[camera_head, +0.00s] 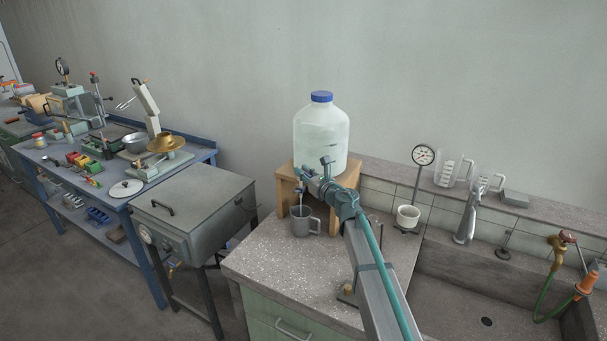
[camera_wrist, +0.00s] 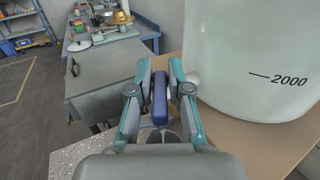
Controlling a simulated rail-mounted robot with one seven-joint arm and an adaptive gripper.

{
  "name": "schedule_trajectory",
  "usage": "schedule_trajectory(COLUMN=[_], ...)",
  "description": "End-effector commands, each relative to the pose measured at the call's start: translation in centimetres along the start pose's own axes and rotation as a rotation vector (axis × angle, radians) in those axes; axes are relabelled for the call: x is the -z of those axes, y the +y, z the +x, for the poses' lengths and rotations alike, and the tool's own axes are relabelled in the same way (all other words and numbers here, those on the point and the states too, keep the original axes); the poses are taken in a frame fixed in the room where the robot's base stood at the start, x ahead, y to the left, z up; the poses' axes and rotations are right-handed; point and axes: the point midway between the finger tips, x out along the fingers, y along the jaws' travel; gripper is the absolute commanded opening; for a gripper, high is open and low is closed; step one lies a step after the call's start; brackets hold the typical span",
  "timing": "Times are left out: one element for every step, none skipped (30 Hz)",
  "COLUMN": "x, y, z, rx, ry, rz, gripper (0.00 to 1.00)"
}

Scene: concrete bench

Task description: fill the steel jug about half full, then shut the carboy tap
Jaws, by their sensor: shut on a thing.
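The carboy (camera_head: 321,135), translucent with a blue cap, stands upright on a wooden stand (camera_head: 285,190). In the wrist view its wall (camera_wrist: 260,45) fills the right side, with a 2000 mark. My gripper (camera_head: 312,174) is at the tap on its front. In the wrist view my gripper (camera_wrist: 160,85) is shut on the blue tap handle (camera_wrist: 160,100), one finger on each side. The steel jug (camera_head: 301,226) stands upright on the bench below the tap spout (camera_head: 300,196), its handle to the right. The water level inside the jug is too small to tell, and I cannot make out a stream.
A grey lidded metal box (camera_head: 195,205) stands left of the bench (camera_head: 270,265). A dial gauge (camera_head: 423,155), a white cup (camera_head: 408,216) and clear pitchers (camera_head: 453,172) are at the right, by the sink (camera_head: 480,300). The bench front left is clear.

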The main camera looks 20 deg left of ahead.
Motion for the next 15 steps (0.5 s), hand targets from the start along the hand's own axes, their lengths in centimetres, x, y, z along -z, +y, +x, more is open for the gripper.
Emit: schedule_trajectory(x=[0.17,0.19,0.21,0.22,0.23,0.25,0.27,0.29,0.32,0.35,0.37,0.38,0.36,0.35,0.32], y=[-0.26,-0.30,-0.36,-0.40,-0.43,-0.52,-0.59,-0.66,-0.69,-0.71,-0.75,-0.81,-0.86,-0.89,-0.91], z=[0.06,0.08,0.11,0.14,0.16,0.18,0.20,0.21,0.25,0.27,0.29,0.31,0.31,0.31,0.32], rx=[-0.018,-0.033,-0.054,-0.072,-0.091,-0.118,-0.138,-0.159,-0.188,-0.209,-0.230,-0.258,-0.278,-0.298,-0.323], ry=[-0.001,-0.001,-0.001,-0.001,-0.001,-0.002,-0.002,-0.002,-0.002,-0.002,-0.002,-0.002,-0.002,-0.002,-0.002], rz=[0.000,0.000,0.000,0.000,-0.001,-0.001,-0.001,-0.001,-0.001,0.000,0.000,0.000,0.000,0.000,0.000], gripper=[0.00,0.00,0.00,0.00,0.00,0.00,0.00,0.00,0.00,0.00,0.00,0.00,0.00,0.00,0.00])
